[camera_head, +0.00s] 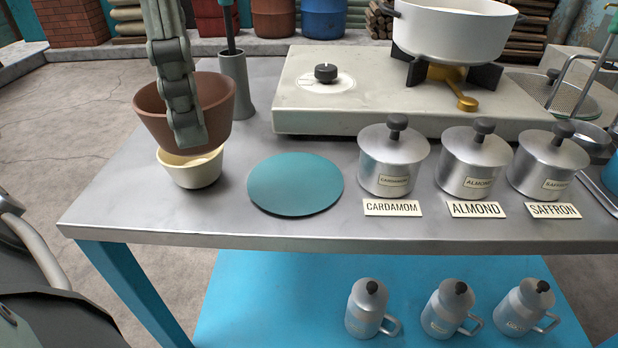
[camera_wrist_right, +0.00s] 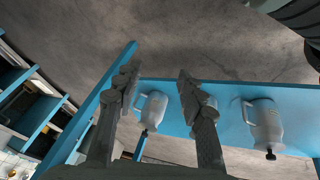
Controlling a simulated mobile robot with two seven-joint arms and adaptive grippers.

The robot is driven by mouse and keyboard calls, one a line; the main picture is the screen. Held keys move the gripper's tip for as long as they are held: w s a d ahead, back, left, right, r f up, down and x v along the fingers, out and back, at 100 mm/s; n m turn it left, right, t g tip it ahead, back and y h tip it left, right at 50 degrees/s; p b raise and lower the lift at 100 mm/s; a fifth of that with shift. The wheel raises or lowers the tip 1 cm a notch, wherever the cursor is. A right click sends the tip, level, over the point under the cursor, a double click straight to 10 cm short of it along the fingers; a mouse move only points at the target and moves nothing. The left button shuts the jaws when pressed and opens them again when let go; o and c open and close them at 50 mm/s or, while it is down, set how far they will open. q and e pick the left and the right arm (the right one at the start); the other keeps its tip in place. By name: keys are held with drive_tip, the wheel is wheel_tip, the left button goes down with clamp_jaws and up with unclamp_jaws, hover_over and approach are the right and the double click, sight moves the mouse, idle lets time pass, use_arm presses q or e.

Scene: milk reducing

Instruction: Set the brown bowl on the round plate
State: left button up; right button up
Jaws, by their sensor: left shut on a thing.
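The brown bowl (camera_head: 155,113) is upright and held above the left part of the table in the head view. My left gripper (camera_head: 188,138) comes down from above and is shut on the bowl's near wall. The bowl overlaps the rim of a small cream bowl (camera_head: 192,176) in the picture; I cannot tell whether they touch. The round plate (camera_head: 295,185) is flat, teal and empty, to the right of the cream bowl. My right gripper (camera_wrist_right: 157,75) is open and empty in the right wrist view, and is not seen in the head view.
The metal table (camera_head: 340,228) has several lidded canisters right of the plate, including the cardamom one (camera_head: 392,165). A grey cylinder (camera_head: 236,85) stands behind the brown bowl. A stove (camera_head: 315,100) with a white pot (camera_head: 450,35) is behind. Metal jugs (camera_head: 368,308) stand on the blue lower shelf.

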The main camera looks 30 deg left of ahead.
use_arm(q)
drive_tip(key=w+d+f, duration=0.1)
drive_tip(key=w+f, duration=0.1)
drive_tip(key=w, duration=0.1)
drive_tip(key=w+d+f, duration=0.1)
drive_tip(key=w+f, duration=0.1)
drive_tip(key=w, duration=0.2)
drive_tip(key=w+d+f, duration=0.1)
drive_tip(key=w+f, duration=0.2)
drive_tip(key=w, duration=0.1)
drive_tip(key=shift+d, duration=0.2)
wheel_tip(320, 180, down, 4)
drive_tip(key=shift+r+b, duration=0.2)
drive_tip(key=shift+b, duration=0.1)
drive_tip(key=shift+f, duration=0.25)
use_arm(e)
drive_tip(key=w+a, duration=0.1)
drive_tip(key=w+a+t, duration=0.1)
drive_tip(key=shift+w+r+t+y, duration=0.3)
drive_tip(key=shift+r+y, duration=0.05)
drive_tip(key=shift+y, duration=0.05)
drive_tip(key=shift+w, duration=0.1)
